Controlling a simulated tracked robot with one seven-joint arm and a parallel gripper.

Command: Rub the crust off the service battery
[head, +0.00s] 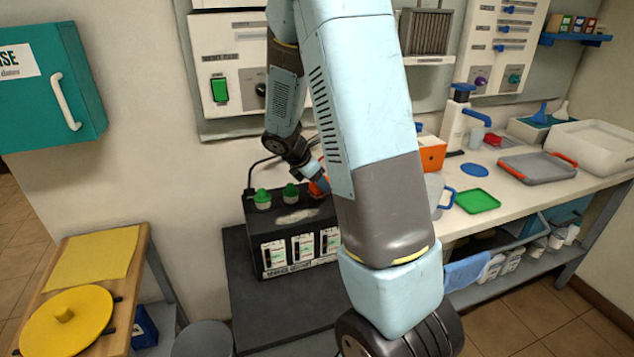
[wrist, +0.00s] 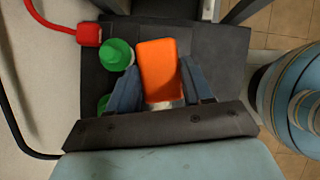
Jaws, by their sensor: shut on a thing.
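The service battery (head: 262,232) is a black box with white label panels on its front, standing on a dark platform. Green caps (head: 263,198) sit on its top; one also shows in the wrist view (wrist: 116,54). A pale crust patch (head: 297,215) lies on the battery top. My gripper (head: 313,172) is over the top's back right part, partly hidden by my arm. In the wrist view my gripper (wrist: 159,72) is shut on an orange block (wrist: 160,66), held between its blue fingers. Whether the block touches the battery top is unclear.
A red clamp (wrist: 89,34) on a red cable lies near the caps. To the right, a workbench holds a green tray (head: 477,201), a blue-handled jug (head: 437,188) and a grey tray (head: 537,167). A wooden stand with a yellow cloth (head: 93,259) is at left.

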